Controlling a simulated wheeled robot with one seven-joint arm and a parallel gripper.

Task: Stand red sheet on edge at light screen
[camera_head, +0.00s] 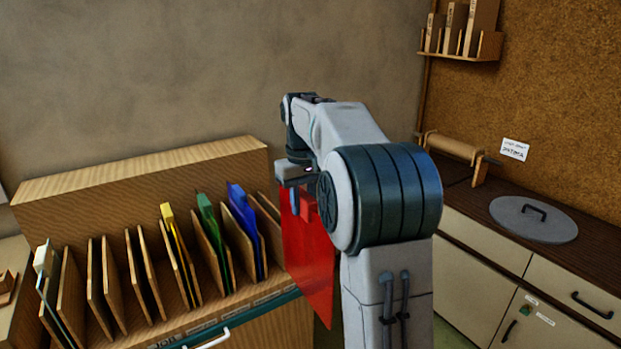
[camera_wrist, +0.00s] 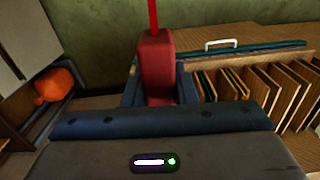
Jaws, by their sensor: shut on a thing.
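The red sheet (camera_head: 307,255) is a see-through red pane hanging upright below my gripper, to the right of the rack in the head view. My gripper (camera_head: 294,196) is shut on the red sheet's red grip block, which shows between the fingers in the wrist view (camera_wrist: 156,62). In the wrist view the sheet is seen edge-on as a thin red strip above the block. My arm hides part of the sheet's right side in the head view. I cannot make out the light screen in either view.
A wooden slotted rack (camera_head: 140,172) holds a yellow sheet (camera_head: 174,238), a green sheet (camera_head: 211,232), a blue sheet (camera_head: 246,225) and a clear sheet (camera_head: 50,280). At right, a dark counter (camera_head: 590,240) bears a round grey lid (camera_head: 533,220) and a paper roll (camera_head: 455,147).

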